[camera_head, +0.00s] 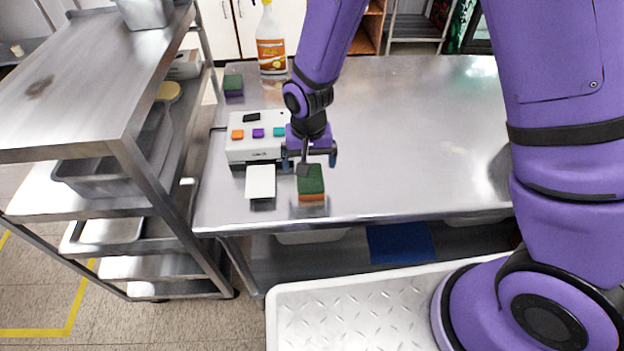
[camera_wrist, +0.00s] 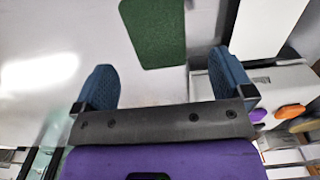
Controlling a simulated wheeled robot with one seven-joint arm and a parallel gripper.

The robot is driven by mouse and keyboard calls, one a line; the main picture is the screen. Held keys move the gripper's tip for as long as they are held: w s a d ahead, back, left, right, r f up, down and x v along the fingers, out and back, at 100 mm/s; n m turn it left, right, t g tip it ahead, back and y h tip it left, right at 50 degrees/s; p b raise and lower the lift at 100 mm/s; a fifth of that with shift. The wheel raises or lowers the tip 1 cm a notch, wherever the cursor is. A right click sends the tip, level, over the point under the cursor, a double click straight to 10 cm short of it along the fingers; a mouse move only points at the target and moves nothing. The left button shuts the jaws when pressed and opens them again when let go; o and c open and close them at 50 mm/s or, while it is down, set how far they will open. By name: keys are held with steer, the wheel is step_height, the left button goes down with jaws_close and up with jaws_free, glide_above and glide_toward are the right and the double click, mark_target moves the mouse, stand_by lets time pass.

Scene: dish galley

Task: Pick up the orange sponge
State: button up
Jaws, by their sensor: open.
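The orange sponge (camera_head: 312,197) lies near the front edge of the steel table, with a green scouring top over its orange body. In the wrist view only its green top (camera_wrist: 155,30) shows, beyond the fingertips and cut by the top edge. My gripper (camera_head: 309,160) is open and empty. In the head view it is just behind the sponge, and it seems to be above the table. In the wrist view my gripper (camera_wrist: 163,72) has its two blue fingers wide apart, with bare table between them.
A white box with orange, purple and teal buttons (camera_head: 240,150) stands left of my gripper, a white plate (camera_head: 261,181) in front of it. The table's right side (camera_head: 430,140) is clear.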

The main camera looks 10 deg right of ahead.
mark_target(310, 177)
steer(key=shift+s+d+f, duration=0.1)
steer(key=shift+f, duration=3.2)
steer(key=c, duration=1.1)
steer(key=shift+o, duration=0.2)
steer(key=shift+r, duration=0.2)
steer(key=shift+r, duration=0.55)
step_height(310, 177, up, 2)
steer(key=s+r, duration=0.1)
steer(key=s, duration=1.5)
steer(key=shift+a+r, duration=0.25)
steer(key=shift+r, duration=0.05)
